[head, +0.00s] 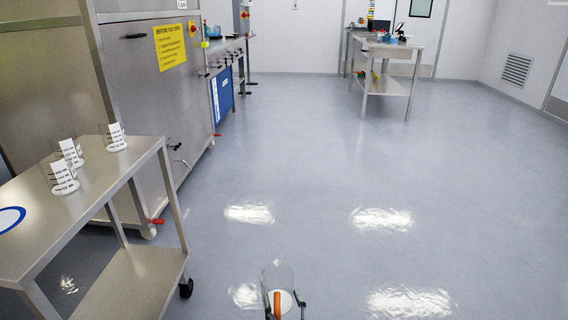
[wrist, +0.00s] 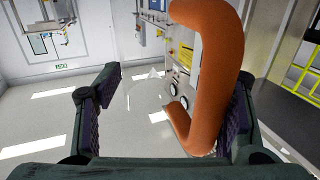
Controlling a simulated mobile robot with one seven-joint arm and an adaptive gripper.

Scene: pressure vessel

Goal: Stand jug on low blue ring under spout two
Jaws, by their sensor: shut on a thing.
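My gripper (head: 285,308) is low at the bottom middle of the head view, over open floor. It is shut on the orange handle (head: 277,303) of a clear jug (head: 283,277). In the wrist view the handle (wrist: 213,85) stands large beside the right finger, and the jug's clear body shows faintly beyond it. A blue ring mark (head: 12,219) lies on the trolley top at the left edge, partly cut off. I cannot tell which spout is number two, and no low ring shows clearly.
A steel trolley (head: 110,190) with several labelled clear beakers (head: 68,153) stands at left, beside the steel cabinet (head: 150,90). A blue panel (head: 221,95) is farther back. A table (head: 388,72) with items stands at the back right. The middle floor is clear.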

